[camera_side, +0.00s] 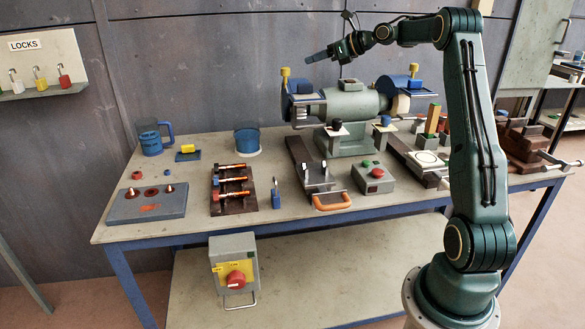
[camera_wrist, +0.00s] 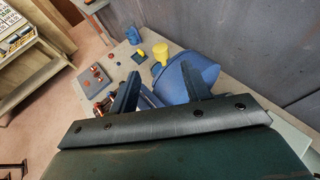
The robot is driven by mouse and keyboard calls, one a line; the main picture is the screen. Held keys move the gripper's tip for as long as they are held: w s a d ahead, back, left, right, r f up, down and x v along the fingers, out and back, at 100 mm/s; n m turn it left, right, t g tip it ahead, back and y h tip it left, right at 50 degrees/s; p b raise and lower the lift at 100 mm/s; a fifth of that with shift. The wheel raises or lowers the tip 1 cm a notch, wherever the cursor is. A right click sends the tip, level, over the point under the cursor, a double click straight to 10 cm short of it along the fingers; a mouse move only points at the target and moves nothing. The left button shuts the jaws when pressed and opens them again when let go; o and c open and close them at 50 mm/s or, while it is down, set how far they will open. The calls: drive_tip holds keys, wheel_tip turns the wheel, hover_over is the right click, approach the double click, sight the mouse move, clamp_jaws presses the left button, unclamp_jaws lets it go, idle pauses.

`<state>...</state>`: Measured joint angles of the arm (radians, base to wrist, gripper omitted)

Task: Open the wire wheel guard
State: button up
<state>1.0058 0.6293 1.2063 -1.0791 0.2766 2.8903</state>
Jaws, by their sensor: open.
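A grey-green bench grinder (camera_side: 352,103) stands at the back of the workbench. It has a blue guard with a yellow knob at each end: the left guard (camera_side: 303,108) with its knob (camera_side: 285,74), and the right guard (camera_side: 392,86) with its knob (camera_side: 413,69). I cannot tell which one covers the wire wheel. My gripper (camera_side: 312,58) is open and empty, above the left end of the grinder and apart from it. In the wrist view, a blue guard (camera_wrist: 172,84) and its yellow knob (camera_wrist: 160,54) show beyond my open fingers (camera_wrist: 160,74).
The workbench (camera_side: 120,232) also holds a blue mug (camera_side: 150,140), a blue round container (camera_side: 247,141), a grey box with red and green buttons (camera_side: 373,178) and a rack of orange-marked rods (camera_side: 232,190). A grey wall stands close behind. The air left of the grinder is clear.

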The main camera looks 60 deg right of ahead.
sight(286, 68)
drive_tip(key=x, duration=1.2)
clamp_jaws()
